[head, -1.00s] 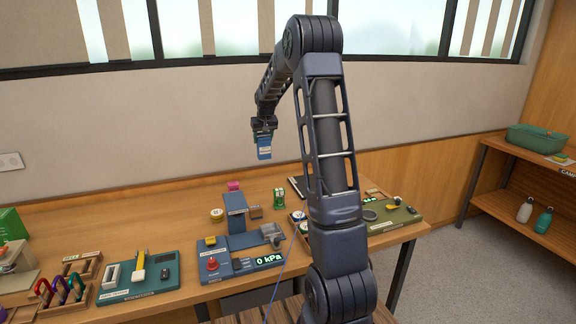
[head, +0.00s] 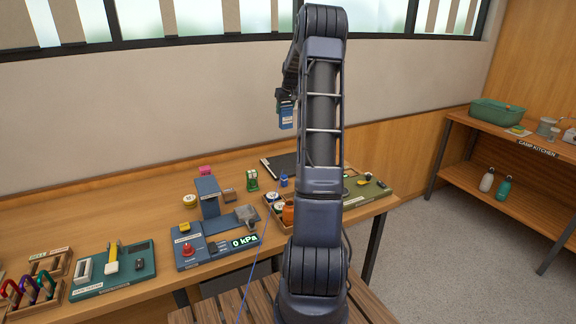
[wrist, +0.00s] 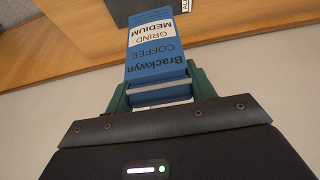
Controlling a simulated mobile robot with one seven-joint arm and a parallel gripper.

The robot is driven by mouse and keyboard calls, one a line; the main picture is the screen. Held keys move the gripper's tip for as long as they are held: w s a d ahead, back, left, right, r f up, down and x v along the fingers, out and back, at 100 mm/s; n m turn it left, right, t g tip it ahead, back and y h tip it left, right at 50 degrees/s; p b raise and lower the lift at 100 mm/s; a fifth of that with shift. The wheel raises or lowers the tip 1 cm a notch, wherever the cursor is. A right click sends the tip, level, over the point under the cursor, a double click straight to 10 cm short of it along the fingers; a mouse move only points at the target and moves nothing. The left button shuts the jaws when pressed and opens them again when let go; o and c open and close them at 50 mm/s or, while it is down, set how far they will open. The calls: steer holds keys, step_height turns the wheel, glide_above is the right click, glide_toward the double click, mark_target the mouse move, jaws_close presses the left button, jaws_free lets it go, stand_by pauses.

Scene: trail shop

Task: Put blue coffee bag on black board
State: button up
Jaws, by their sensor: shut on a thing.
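The blue coffee bag (head: 287,119) is held upright in the air above the back of the long wooden table. My gripper (head: 286,101) is shut on it. In the wrist view, the gripper's green fingers (wrist: 161,92) grip the bag's near end, and the blue bag (wrist: 157,58) shows print reading Brackwyn coffee, medium grind. The black board (head: 279,164) lies flat at the back of the table, partly hidden behind my arm. In the head view the bag hangs above the board, with a clear gap between them.
A green scale-like item (head: 252,180) and a small blue item (head: 284,181) stand near the board. A tray with jars, including an orange jar (head: 288,212), is in front. A blue pump station (head: 209,197) stands left. The camp kitchen shelf (head: 514,141) is at right.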

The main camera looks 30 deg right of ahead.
steer(key=shift+d, duration=0.4)
steer(key=shift+s+d+f, duration=0.1)
steer(key=shift+d+f, duration=0.05)
steer(key=shift+f, duration=0.05)
step_height(320, 180, down, 20)
steer(key=shift+r, duration=0.25)
steer(key=shift+f, duration=0.1)
steer(key=o, duration=1.1)
